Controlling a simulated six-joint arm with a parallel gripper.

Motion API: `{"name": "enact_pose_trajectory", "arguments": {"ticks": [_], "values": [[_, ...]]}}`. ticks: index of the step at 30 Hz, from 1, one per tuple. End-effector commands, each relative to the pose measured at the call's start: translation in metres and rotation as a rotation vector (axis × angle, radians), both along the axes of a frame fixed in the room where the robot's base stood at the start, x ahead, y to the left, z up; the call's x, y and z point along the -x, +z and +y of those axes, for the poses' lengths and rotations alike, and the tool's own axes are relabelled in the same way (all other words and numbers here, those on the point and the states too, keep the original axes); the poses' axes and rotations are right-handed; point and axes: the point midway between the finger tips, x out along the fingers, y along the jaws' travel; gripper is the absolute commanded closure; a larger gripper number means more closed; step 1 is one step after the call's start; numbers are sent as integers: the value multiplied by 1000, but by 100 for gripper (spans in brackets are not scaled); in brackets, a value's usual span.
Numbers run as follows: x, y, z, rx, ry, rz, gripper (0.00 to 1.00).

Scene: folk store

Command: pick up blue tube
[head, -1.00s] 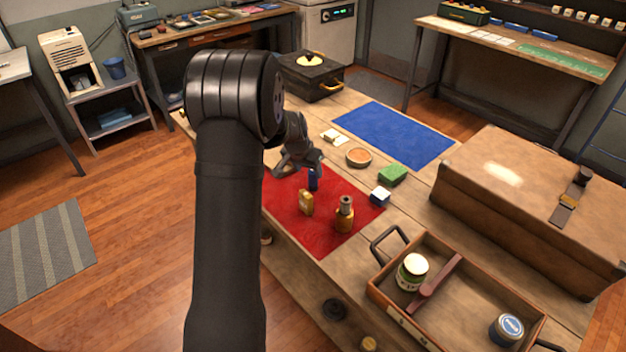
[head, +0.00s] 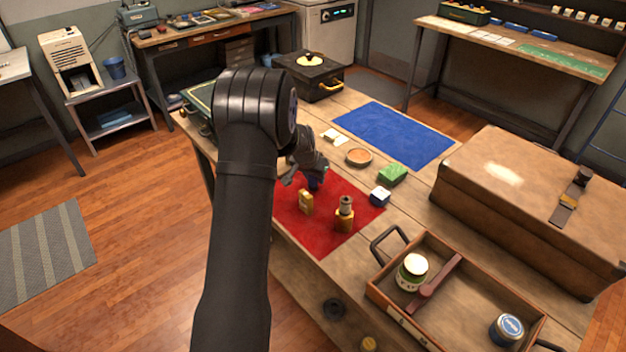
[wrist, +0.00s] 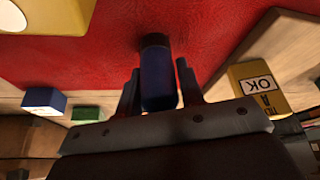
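The blue tube (wrist: 158,78) stands on the red mat (head: 318,236). In the wrist view it is between the two fingers of my gripper (wrist: 159,80), with a narrow gap visible on each side. In the head view my gripper (head: 305,178) is over the tube, hiding most of it; only a small part of the blue tube (head: 314,185) shows. The fingers appear open around the tube.
A yellow box (head: 306,202) and a brass bottle (head: 344,216) stand close by on the mat. A blue-and-white box (head: 380,196), a green sponge (head: 392,175) and a round dish (head: 358,157) lie to the right. A wooden tray (head: 452,328) is nearer.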

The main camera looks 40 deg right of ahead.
Motion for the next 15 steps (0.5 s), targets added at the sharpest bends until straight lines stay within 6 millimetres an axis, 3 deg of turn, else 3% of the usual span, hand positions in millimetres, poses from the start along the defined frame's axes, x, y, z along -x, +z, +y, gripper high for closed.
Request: {"name": "enact_pose_trajectory", "arguments": {"ticks": [3, 15], "values": [[0, 0, 0, 0, 0, 0, 83], [0, 6, 0, 2, 0, -1, 83]]}}
